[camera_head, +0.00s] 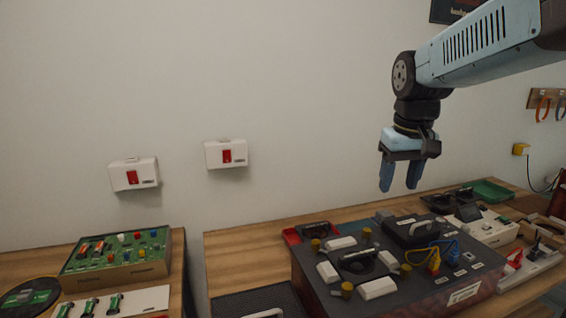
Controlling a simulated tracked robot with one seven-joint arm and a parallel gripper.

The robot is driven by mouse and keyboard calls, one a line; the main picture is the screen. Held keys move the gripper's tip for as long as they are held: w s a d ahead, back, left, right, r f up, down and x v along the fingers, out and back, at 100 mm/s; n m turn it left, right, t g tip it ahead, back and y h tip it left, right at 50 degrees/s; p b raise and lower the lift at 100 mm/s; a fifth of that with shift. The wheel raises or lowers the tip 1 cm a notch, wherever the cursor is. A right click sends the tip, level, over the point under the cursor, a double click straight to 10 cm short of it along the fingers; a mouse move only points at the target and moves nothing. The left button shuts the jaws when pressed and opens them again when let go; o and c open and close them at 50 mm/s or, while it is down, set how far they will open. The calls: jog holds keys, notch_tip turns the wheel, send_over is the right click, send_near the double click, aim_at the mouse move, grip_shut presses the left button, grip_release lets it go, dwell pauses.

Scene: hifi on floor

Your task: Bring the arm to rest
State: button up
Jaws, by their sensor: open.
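My gripper (400,177) hangs from my arm at the upper right of the head view. Its two blue fingers point down and stand apart with nothing between them. It is above the back of the right bench, with clear air below the fingertips. My arm reaches in from the upper right edge and bends down at a dark wrist joint.
Below my gripper, a dark panel box (455,287) with white blocks, yellow knobs and cables stands on the wooden bench (232,262). A green board (118,252) sits on the left bench. Two white boxes (121,174) (214,155) are on the wall. Air left of my arm is free.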

jog(key=s+f+m+t, duration=0.1)
jog(key=s+f+t, duration=0.1)
jog(key=s, duration=0.9)
jog(key=shift+s+a+f+t, duration=0.15)
jog(key=shift+s+t, duration=0.1)
jog(key=shift+t, duration=0.55)
jog(key=shift+c, duration=0.4)
dwell(0.5)
